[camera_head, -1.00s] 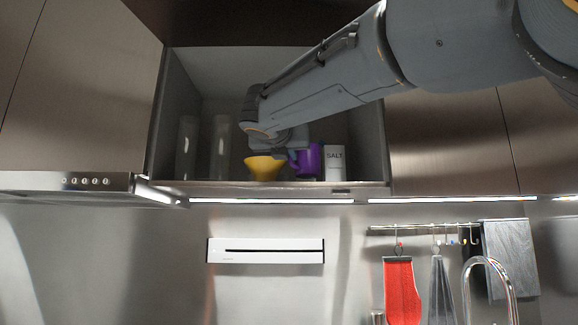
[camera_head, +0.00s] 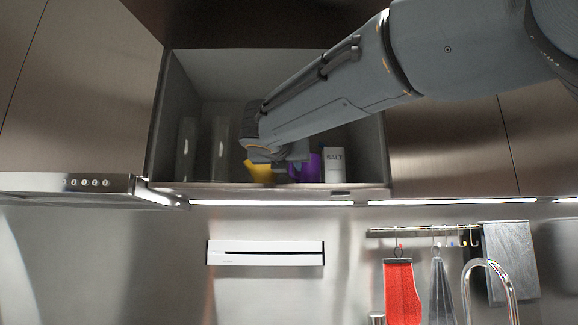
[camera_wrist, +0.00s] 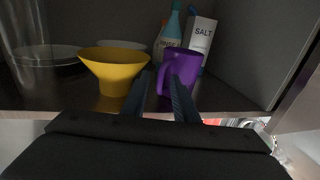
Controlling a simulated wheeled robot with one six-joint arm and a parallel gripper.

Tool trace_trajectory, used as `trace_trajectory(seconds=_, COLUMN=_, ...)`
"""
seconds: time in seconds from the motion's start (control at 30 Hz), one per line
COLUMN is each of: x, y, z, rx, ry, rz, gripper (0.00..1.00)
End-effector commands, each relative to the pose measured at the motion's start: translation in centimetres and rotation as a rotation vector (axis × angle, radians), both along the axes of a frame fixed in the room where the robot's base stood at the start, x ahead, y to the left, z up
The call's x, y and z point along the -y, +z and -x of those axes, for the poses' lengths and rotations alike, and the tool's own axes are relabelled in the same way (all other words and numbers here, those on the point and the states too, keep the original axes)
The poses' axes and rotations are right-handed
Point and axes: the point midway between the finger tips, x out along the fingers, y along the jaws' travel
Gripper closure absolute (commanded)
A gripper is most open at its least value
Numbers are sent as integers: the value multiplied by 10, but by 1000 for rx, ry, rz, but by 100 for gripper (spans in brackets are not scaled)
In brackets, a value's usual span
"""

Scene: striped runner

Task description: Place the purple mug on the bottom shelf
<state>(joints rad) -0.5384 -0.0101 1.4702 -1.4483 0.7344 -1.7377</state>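The purple mug (camera_wrist: 184,64) stands upright on the cabinet floor, with its handle toward the left in the wrist view. In the head view the mug (camera_head: 313,168) is partly hidden behind my gripper (camera_head: 283,168). In the wrist view my gripper (camera_wrist: 161,76) has its two dark fingers apart, one on each side of the mug's handle. The right finger overlaps the mug's body in the picture. I cannot tell whether either finger touches the mug. The cabinet floor (camera_wrist: 225,101) is the only shelf surface I can make out.
A yellow bowl (camera_wrist: 113,71) stands close left of the fingers. A salt box (camera_wrist: 200,38) and a rinse bottle (camera_wrist: 170,35) stand behind the mug. The cabinet's side wall (camera_head: 366,140) bounds the right.

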Motion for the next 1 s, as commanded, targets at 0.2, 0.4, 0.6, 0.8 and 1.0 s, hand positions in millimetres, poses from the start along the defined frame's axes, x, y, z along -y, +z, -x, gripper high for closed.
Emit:
trace_trajectory(seconds=0.2, x=-5, y=1, z=20, rx=2, ry=3, rz=-2, gripper=73)
trace_trajectory(seconds=0.4, x=-13, y=1, z=62, rx=2, ry=4, rz=-2, gripper=73)
trace_trajectory(seconds=0.6, x=-20, y=1, z=97, rx=1, ry=3, rz=-2, gripper=73)
trace_trajectory(seconds=0.8, x=-23, y=1, z=115, rx=1, ry=1, rz=0, gripper=73)
trace_trajectory(seconds=1.0, x=-23, y=2, z=118, rx=1, ry=-1, rz=0, gripper=73)
